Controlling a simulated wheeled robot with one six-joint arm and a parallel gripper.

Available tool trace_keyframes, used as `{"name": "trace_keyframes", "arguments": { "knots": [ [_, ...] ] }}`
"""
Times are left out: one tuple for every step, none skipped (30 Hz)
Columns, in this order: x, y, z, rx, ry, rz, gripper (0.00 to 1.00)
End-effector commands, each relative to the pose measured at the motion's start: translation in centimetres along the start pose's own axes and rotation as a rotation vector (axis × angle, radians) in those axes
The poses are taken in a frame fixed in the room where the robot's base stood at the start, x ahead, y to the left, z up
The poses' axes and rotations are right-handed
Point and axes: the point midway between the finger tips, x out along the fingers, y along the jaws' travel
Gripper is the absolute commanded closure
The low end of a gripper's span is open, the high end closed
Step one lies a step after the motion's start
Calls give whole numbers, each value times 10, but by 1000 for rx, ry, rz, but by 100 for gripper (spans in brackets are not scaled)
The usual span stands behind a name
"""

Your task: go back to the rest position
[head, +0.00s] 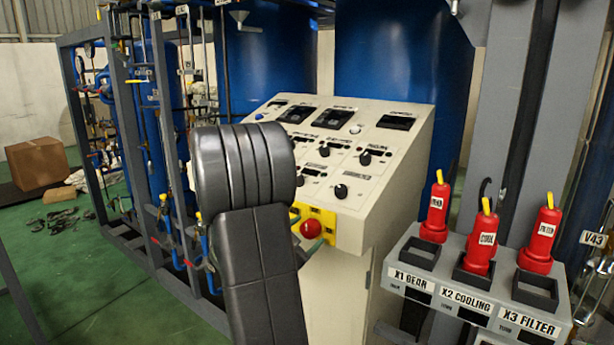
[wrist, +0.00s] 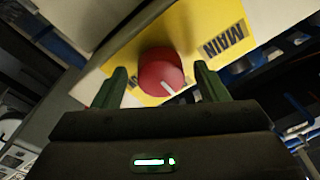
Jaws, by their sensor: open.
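The red MAIN knob (wrist: 163,74) with a white pointer line sits on a yellow plate (wrist: 218,28) in the wrist view. In the head view the red knob (head: 311,228) is at the lower left of the control panel's front. My gripper (wrist: 160,70) is open, with one green finger on each side of the knob and a visible gap on both sides. It holds nothing. In the head view my dark arm covers most of my gripper (head: 307,237), which is close to the knob. How deep the fingers reach around the knob cannot be told.
The beige control console (head: 375,145) carries several black knobs and displays. A grey rack (head: 480,290) with red-handled plugs stands at the right. A grey pipe frame (head: 125,120) is at the left, with a cardboard box (head: 37,164) behind it. Green floor shows at the lower left.

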Motion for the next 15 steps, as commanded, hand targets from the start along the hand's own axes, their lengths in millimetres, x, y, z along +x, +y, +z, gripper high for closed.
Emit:
{"name": "trace_keyframes", "arguments": {
  "knots": [
    [1,0,0,0,0,0,33],
    [1,0,0,0,0,0,33],
    [1,0,0,1,0,0,33],
    [0,0,0,1,0,0,33],
    [0,0,0,1,0,0,33],
    [0,0,0,1,0,0,33],
    [0,0,0,1,0,0,33],
    [0,0,0,1,0,0,33],
    [0,0,0,1,0,-1,33],
    [-1,0,0,1,0,-1,33],
    [-2,0,0,1,0,-1,33],
    [-4,0,1,1,0,-1,33],
    [-7,0,1,0,-1,-2,33],
    [-10,0,1,0,-1,-3,33],
    [-15,0,2,0,-2,-4,33]
  ]
}}
